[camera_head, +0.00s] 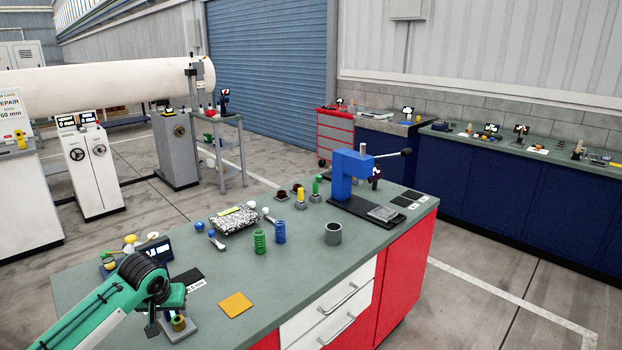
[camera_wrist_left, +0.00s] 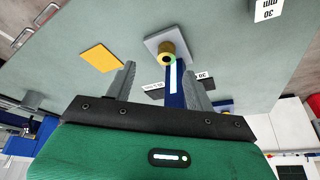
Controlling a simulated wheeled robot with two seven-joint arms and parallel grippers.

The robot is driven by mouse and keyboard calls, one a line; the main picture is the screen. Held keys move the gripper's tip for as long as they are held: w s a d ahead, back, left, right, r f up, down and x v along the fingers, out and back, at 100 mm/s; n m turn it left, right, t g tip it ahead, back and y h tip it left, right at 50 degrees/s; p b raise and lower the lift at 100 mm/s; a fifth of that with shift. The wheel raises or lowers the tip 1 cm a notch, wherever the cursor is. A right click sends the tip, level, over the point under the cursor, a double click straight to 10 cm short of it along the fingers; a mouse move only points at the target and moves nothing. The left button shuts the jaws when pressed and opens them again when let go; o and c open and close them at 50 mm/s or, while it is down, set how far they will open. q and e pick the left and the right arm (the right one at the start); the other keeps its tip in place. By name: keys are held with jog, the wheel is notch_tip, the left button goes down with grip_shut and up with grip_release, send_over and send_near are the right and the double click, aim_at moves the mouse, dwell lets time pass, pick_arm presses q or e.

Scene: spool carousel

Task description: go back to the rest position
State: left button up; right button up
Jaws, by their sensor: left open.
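My left gripper (camera_head: 163,318) reaches in from the lower left of the head view, above the near left part of the bench. Its two grey fingers are spread with nothing held between them in the left wrist view (camera_wrist_left: 160,78). A brass-coloured spool (camera_head: 179,322) stands on a small grey plate beside the fingers. In the left wrist view the spool (camera_wrist_left: 166,52) on its plate (camera_wrist_left: 152,45) lies beyond the fingertips, apart from them. My right gripper is in neither view.
The green-grey bench (camera_head: 270,292) carries a yellow square (camera_head: 235,304), a green spring (camera_head: 259,242), a blue spring (camera_head: 279,232), a grey cup (camera_head: 333,234) and a blue press (camera_head: 350,175). A dark display (camera_head: 155,249) stands behind my left arm.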

pick_arm(q)
jog(key=s+d+f+m+h, duration=0.1)
jog(key=s+d+f+m, duration=0.1)
jog(key=s+d+f, duration=0.55)
jog(key=s+d+f+m+h, duration=0.1)
jog(key=s+d+f+m, duration=0.1)
jog(key=s+d+f, duration=0.55)
jog(key=s+d+r, duration=0.1)
jog(key=s+r, duration=0.1)
jog(key=s, duration=0.9)
jog(key=s+d+r, duration=0.1)
jog(key=s+r, duration=0.1)
jog(key=s, duration=0.8)
notch_tip(320, 180, down, 31)
jog(key=g, duration=0.2)
jog(key=s+a+f+m+g+y, duration=0.1)
jog(key=s+a+f, duration=0.2)
jog(key=s+f, duration=1.6)
jog(key=shift+s+a+f, duration=0.2)
jog(key=shift+s+f, duration=0.1)
jog(key=shift+f, duration=0.25)
